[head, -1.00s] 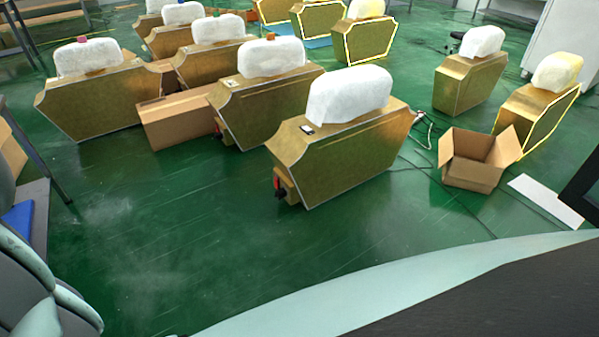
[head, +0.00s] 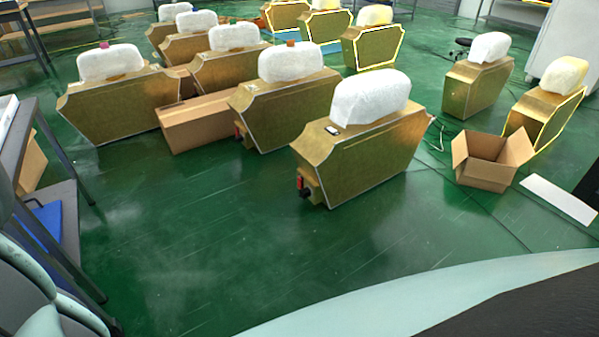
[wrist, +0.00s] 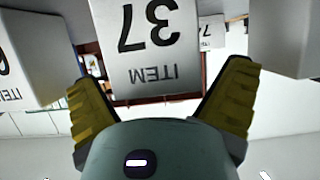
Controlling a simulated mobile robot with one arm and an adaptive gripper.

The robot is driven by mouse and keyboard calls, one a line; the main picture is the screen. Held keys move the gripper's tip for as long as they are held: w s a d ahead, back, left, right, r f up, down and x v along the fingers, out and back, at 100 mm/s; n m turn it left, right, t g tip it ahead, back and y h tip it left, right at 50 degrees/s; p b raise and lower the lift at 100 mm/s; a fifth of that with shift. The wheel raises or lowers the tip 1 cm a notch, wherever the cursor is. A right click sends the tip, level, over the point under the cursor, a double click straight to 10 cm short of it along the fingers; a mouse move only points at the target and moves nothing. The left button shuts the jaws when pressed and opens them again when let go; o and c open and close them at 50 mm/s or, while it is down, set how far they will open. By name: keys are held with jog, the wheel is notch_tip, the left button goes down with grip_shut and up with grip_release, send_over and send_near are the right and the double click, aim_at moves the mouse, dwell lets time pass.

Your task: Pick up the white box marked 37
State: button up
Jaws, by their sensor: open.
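The white box marked 37 (wrist: 150,48) shows in the wrist view at top centre, upside down in the picture, with "ITEM" and "37" in dark print. My gripper (wrist: 165,85) is open, with its two yellow ridged fingers spread to the left and right of the box's lower part in the picture. I cannot tell how far the box stands from the fingertips or whether they touch it. The box does not show in the head view, and its upper part is cut off in the wrist view.
In the wrist view, other white boxes stand to the left (wrist: 30,60) and right (wrist: 284,38), and a smaller one marked with a 7 (wrist: 211,32) is behind. The head view shows gold cabinets (head: 360,155), an open carton (head: 487,175) and a table at left (head: 14,140).

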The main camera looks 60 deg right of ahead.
jog(key=shift+w+a, duration=0.1)
jog(key=shift+a, duration=0.1)
jog(key=shift+s+d+f, duration=0.2)
jog(key=shift+d, duration=0.1)
jog(key=shift+c, duration=1)
jog(key=c, duration=1.1)
